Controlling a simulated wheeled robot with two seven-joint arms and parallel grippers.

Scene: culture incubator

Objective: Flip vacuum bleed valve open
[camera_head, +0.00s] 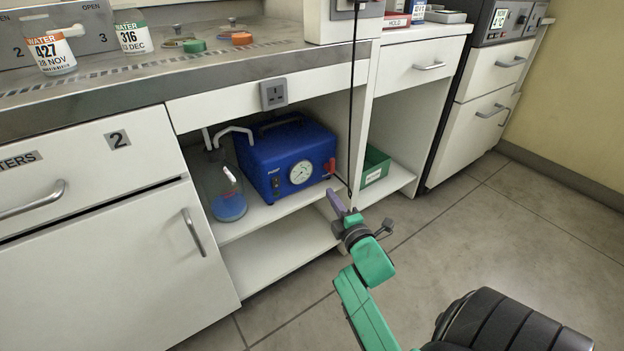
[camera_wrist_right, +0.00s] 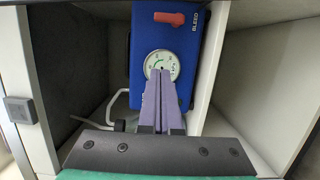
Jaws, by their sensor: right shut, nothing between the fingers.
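The blue vacuum pump (camera_head: 287,150) stands on the open shelf under the bench, with a round gauge (camera_head: 300,173) on its front. The red bleed valve handle (camera_head: 330,166) is at the right end of the pump's front. In the right wrist view the red handle (camera_wrist_right: 169,18) lies crosswise beside the label "BLEED". My right gripper (camera_head: 341,203) is in front of the shelf, below and to the right of the handle and apart from it. Its purple fingers (camera_wrist_right: 161,100) are shut and empty, and they cover part of the gauge (camera_wrist_right: 161,65) in the wrist view. My left gripper is not in view.
A glass flask (camera_head: 228,196) with blue liquid and white tubing stands left of the pump. A black cord (camera_head: 352,100) hangs in front of the cabinet's right divider. A green box (camera_head: 375,165) sits in the compartment to the right. The lower shelf (camera_head: 275,255) is empty.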

